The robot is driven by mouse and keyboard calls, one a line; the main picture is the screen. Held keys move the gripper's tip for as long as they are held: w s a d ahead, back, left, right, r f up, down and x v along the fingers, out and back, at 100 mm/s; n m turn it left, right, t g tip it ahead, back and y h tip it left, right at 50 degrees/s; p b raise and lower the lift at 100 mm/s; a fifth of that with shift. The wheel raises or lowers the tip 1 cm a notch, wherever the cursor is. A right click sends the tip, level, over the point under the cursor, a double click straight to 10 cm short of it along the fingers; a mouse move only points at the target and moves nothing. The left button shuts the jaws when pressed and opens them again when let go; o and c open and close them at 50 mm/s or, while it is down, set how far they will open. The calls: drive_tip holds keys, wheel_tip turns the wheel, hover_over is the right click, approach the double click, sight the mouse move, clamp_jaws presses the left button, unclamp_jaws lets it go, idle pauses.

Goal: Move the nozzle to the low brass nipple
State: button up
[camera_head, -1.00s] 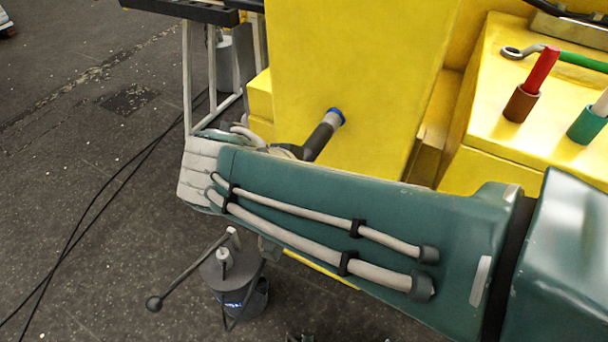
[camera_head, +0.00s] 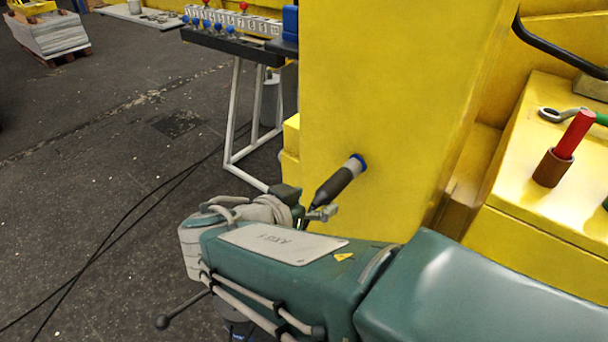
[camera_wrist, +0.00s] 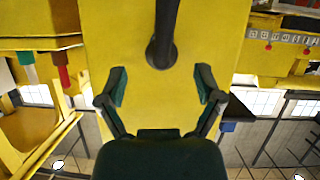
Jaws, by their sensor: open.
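The nozzle (camera_head: 338,182) looks like a dark grey cylinder with a blue collar, sticking out at a slant from the yellow boom face. In the wrist view the dark nozzle (camera_wrist: 161,45) comes down from the top middle, its rounded end between and just beyond my fingertips. My gripper (camera_wrist: 160,82) is open, with one finger on each side of the nozzle's line and nothing held. In the head view my gripper (camera_head: 318,212) is close to the nozzle's lower end, partly hidden by my arm. I cannot make out the low brass nipple in either view.
The yellow boom (camera_head: 400,90) fills the middle. A red-handled tool in a brown holder (camera_head: 552,168) and a wrench (camera_head: 552,114) are on the yellow ledge at right. A numbered panel on a stand (camera_head: 235,22) is behind. Black cables cross the floor at left.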

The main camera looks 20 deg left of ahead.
sight(320, 198)
drive_tip(key=shift+w+d+f, duration=0.25)
drive_tip(key=shift+w+d, duration=0.2)
drive_tip(key=shift+w, duration=0.05)
drive_tip(key=shift+w+d+f, duration=0.2)
drive_tip(key=shift+w+d, duration=0.25)
drive_tip(key=shift+w, duration=0.05)
drive_tip(key=shift+w+f, duration=0.1)
drive_tip(key=shift+w, duration=0.15)
drive_tip(key=shift+w+a+f, duration=0.15)
drive_tip(key=shift+a+f, duration=0.05)
drive_tip(key=shift+a, duration=0.65)
drive_tip(key=shift+d+r, duration=0.1)
drive_tip(key=shift+d, duration=0.5)
clamp_jaws()
drive_tip(key=c, duration=0.8)
unclamp_jaws()
drive_tip(key=shift+a, duration=0.15)
clamp_jaws()
